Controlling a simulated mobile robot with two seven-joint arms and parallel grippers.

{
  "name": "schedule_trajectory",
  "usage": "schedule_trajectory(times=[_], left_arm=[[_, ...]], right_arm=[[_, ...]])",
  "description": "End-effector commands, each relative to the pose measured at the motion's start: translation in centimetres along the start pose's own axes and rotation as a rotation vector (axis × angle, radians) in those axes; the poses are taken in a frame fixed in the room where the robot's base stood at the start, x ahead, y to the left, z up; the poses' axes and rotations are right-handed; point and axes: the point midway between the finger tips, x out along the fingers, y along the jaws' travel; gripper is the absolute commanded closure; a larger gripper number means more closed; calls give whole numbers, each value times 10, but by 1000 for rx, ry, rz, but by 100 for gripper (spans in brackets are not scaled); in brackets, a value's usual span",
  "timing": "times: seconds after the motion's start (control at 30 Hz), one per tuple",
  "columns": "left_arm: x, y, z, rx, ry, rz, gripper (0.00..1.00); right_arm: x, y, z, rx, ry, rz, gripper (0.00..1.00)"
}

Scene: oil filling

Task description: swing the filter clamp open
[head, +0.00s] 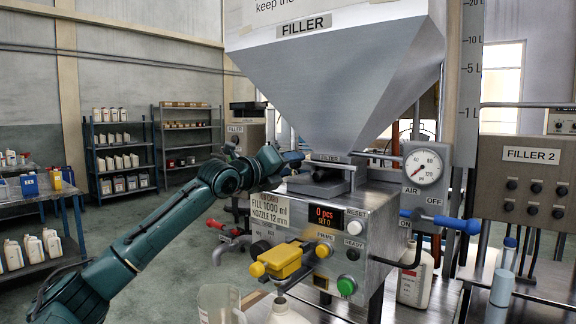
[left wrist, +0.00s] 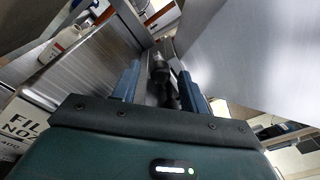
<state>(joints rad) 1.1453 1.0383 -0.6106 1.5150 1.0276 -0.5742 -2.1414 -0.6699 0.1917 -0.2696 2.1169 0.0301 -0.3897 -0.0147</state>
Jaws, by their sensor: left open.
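The filter housing (head: 322,186) is a grey block with a flat plate under the hopper's narrow outlet, below a small label. My left gripper (head: 296,163) is at its left side, with the fingers pointing toward it. In the left wrist view my two blue fingers (left wrist: 162,88) stand apart. A dark, rounded handle-like part (left wrist: 160,72), likely of the clamp, shows between and beyond them. I cannot tell whether the fingers touch it. The clamp's joint is hidden, and I cannot tell how far it is swung. My right gripper is not in view.
The big grey hopper (head: 335,85) hangs close above my gripper. The control box (head: 315,228) with a yellow nozzle handle (head: 284,260) lies below. An air gauge (head: 424,168) and a blue-handled lever (head: 440,221) are to the right. Open floor lies behind on the left.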

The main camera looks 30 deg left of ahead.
Motion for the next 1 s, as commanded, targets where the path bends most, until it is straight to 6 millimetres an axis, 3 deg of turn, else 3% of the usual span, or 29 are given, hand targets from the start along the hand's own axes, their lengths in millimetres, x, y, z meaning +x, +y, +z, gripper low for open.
schedule_trajectory(times=[0.57,1.0], left_arm=[[0,0,0,-1,0,-1,100],[2,-2,-1,-1,-3,2,100]], right_arm=[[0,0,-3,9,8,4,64],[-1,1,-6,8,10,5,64]])
